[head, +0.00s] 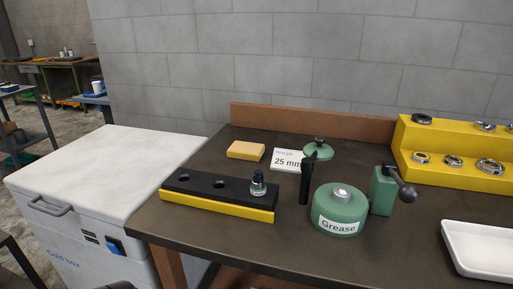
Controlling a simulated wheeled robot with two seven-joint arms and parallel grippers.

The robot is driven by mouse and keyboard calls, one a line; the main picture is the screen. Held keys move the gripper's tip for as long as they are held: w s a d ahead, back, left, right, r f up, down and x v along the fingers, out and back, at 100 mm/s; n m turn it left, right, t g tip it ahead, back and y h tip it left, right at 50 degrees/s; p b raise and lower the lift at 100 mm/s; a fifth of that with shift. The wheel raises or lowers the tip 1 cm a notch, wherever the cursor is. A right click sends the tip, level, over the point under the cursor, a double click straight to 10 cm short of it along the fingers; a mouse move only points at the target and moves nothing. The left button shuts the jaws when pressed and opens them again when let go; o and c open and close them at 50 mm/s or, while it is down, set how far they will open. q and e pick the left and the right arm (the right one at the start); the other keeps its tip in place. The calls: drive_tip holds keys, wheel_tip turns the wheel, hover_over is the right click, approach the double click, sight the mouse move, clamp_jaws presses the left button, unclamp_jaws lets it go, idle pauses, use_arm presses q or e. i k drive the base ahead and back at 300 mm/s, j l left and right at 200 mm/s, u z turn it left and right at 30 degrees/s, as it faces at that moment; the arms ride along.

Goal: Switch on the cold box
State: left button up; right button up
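The cold box (105,175) is a white chest at the left, beside the workbench. Its lid is closed and has a grey handle (50,207) at the front. A blue rocker switch (115,246) sits on a dark plate on the front, near the right corner. Small dark labels are left of it, and the blue lettering "Cold box" is lower down. The switch is too small to tell its position. Neither of my grippers can be made out in the head view.
The dark workbench (300,258) holds a black-and-yellow socket block (220,203), a green grease pot (338,222), a yellow stepped rack (440,145) with rings, and a white tray (485,250). A small dark shape shows at the bottom edge, below the switch.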

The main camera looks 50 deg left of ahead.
sight(113, 247)
drive_tip(key=u, duration=2.5)
